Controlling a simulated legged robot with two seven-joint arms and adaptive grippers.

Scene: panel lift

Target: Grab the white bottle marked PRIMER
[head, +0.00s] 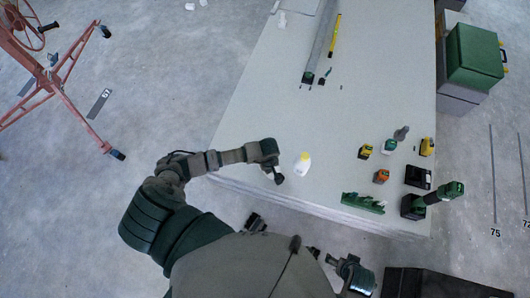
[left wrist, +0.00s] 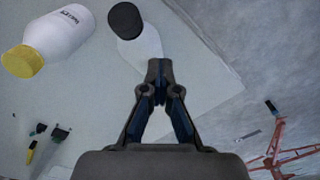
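A white bottle with a yellow cap (head: 302,167) stands near the table's left front edge. In the left wrist view this white bottle (left wrist: 68,35) is at upper left, with small dark print I cannot read for sure. A second pale bottle with a black cap (left wrist: 142,45) is at top centre there, partly behind my fingertips; I cannot make it out in the head view. My left gripper (head: 279,179) is just left of the yellow-capped bottle, apart from it. Its fingertips (left wrist: 160,69) meet, with nothing seen between them. My right gripper (head: 335,262) is low in the head view, too small to read.
The pale table (head: 260,110) is clear in the middle. Yellow, green and orange tools (head: 382,176) and a green rack (head: 363,203) stand at its right front. A long level (head: 322,40) lies at the back. A red wheeled frame (head: 50,85) stands left on the floor.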

